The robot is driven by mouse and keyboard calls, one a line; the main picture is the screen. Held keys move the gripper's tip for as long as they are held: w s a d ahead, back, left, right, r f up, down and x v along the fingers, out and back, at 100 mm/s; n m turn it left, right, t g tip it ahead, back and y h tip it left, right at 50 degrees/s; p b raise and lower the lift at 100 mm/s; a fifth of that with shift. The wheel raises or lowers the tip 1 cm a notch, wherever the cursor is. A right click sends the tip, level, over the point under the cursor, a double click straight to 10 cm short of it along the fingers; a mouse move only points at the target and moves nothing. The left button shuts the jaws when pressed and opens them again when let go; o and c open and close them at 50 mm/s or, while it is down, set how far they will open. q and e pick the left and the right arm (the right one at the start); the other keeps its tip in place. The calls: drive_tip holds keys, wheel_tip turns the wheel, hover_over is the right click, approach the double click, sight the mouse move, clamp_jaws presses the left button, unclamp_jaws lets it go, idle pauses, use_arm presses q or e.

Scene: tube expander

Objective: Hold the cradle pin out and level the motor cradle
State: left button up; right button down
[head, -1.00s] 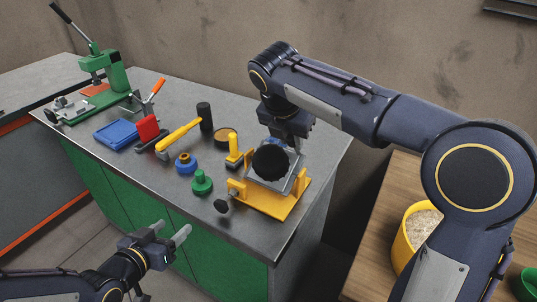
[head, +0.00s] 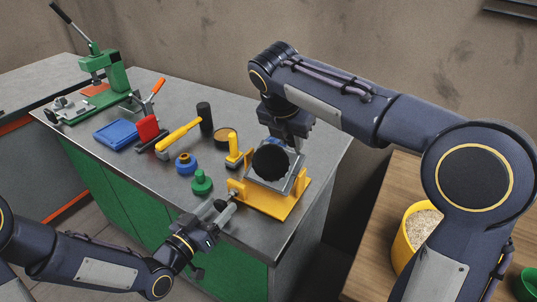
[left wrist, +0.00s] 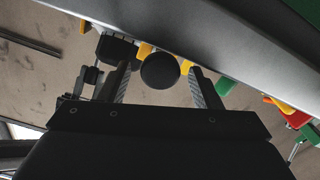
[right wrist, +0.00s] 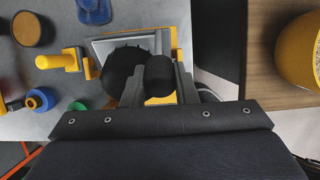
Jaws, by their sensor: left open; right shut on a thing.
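The motor cradle (head: 292,180) is a grey plate with a dark round motor part (head: 269,160), carried between yellow posts on a yellow base (head: 278,208). It looks tilted in the head view. My right gripper (head: 297,146) is shut on a black knob (right wrist: 160,78) at the cradle's far side. The cradle pin's round black knob (left wrist: 160,70) lies between the fingers of my left gripper (left wrist: 162,85), which is open around it. In the head view my left gripper (head: 225,208) is at the base's front left; its fingers largely hide the pin.
A green knob part (head: 202,183), a blue ring part (head: 186,163), a yellow-handled tool (head: 180,135) and a black cylinder (head: 205,117) stand left of the cradle. A green press (head: 112,75) is at the far left. A yellow bucket (head: 408,250) stands on the wooden table at right.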

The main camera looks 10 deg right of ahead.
use_arm(q)
drive_tip(key=shift+x, duration=0.85)
drive_tip(key=c, duration=1)
